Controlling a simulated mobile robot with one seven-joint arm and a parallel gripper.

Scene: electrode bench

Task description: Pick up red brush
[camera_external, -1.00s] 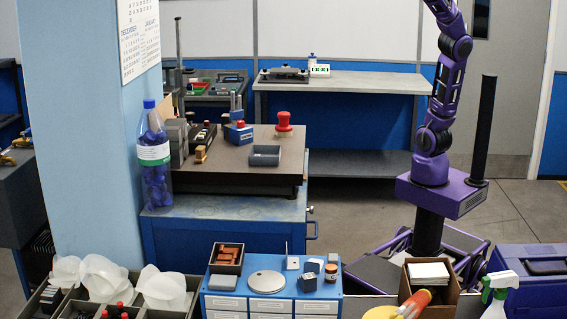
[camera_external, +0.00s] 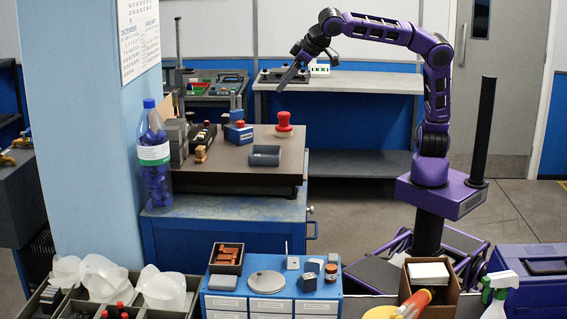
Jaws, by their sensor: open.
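I cannot make out a red brush for certain. On the brown top of the blue bench (camera_external: 228,175), a red knob-shaped object (camera_external: 283,123) stands at the back right. A blue block with a red top (camera_external: 240,130) stands left of it, and a small tan brush-like piece (camera_external: 201,154) is further left. My gripper (camera_external: 284,83) is open and empty. It hangs pointing down and left, above the red knob-shaped object in the picture, apart from everything. Its height and depth over the bench are hard to judge.
A grey tray (camera_external: 265,161) lies on the bench top. A tall bottle with a blue cap (camera_external: 154,155) stands at the left by the pillar. A grey-topped table (camera_external: 375,84) is behind. In front, a blue drawer unit (camera_external: 270,303) holds small items. The bench's front right is clear.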

